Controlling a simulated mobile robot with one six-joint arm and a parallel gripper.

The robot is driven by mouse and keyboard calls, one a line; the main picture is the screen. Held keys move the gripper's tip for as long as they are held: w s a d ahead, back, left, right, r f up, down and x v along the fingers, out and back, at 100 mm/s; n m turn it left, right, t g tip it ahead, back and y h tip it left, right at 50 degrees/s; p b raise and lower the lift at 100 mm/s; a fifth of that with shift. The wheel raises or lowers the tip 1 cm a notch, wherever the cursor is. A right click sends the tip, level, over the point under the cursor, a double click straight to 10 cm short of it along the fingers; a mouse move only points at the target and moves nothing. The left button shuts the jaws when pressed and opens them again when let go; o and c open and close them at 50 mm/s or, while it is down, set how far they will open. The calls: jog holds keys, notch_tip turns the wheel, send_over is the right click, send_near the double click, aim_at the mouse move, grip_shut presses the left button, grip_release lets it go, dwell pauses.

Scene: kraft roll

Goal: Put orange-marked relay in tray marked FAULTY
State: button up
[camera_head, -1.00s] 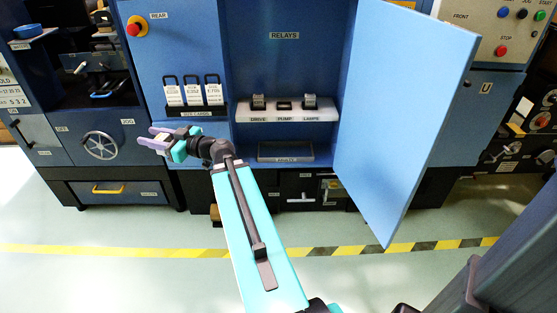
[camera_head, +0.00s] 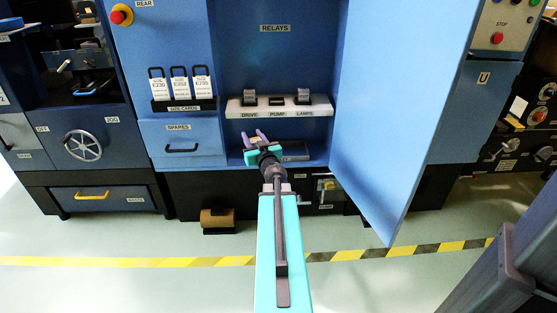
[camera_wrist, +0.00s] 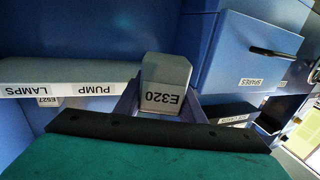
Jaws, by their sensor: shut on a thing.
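My gripper (camera_head: 256,138) is in front of the open RELAYS cabinet, below its shelf. In the wrist view my gripper (camera_wrist: 162,108) is shut on a grey relay (camera_wrist: 166,82) labelled E320, which appears upside down between the purple fingers. No orange mark shows on its visible faces. A grey tray (camera_head: 296,153) lies on the cabinet floor, partly hidden behind my gripper; its label is not readable now. On the white shelf (camera_head: 234,112), one relay (camera_head: 249,99) stands at DRIVE and another (camera_head: 304,97) at LAMPS. The PUMP place (camera_head: 277,101) holds no upright relay.
The blue cabinet door (camera_head: 390,120) stands open on the right. The SPARES drawer (camera_head: 182,148) is shut at left, under the card rack (camera_head: 184,104). A brown roll (camera_head: 217,218) is low by the floor. Striped tape (camera_head: 130,261) crosses the clear floor.

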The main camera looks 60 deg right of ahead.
jog(key=s+d+f+m+g+h+b, duration=0.3)
jog(key=s+d+f+g+h, duration=0.1)
jog(key=s+d+f, duration=0.6)
jog(key=shift+s+f+m+b, duration=0.15)
jog(key=shift+s+m+b, duration=0.2)
jog(key=shift+s, duration=0.6)
jog(key=shift+d, duration=0.15)
jog(key=shift+s+d+f+b+x, duration=0.2)
jog(key=shift+b+x, duration=0.55)
jog(key=shift+x, duration=1.9)
jog(key=shift+s+d+f+b+x, duration=0.1)
jog(key=shift+f+b+x, duration=0.45)
jog(key=shift+x, duration=2.1)
jog(key=shift+s+d+f+b+x, duration=0.15)
jog(key=shift+b+x, duration=0.85)
jog(key=shift+x, duration=1.65)
jog(key=shift+a+r, duration=0.1)
jog(key=shift+f+b, duration=1.45)
jog(key=shift+f, duration=0.3)
jog(key=shift+f, duration=0.15)
jog(key=o, duration=1.1)
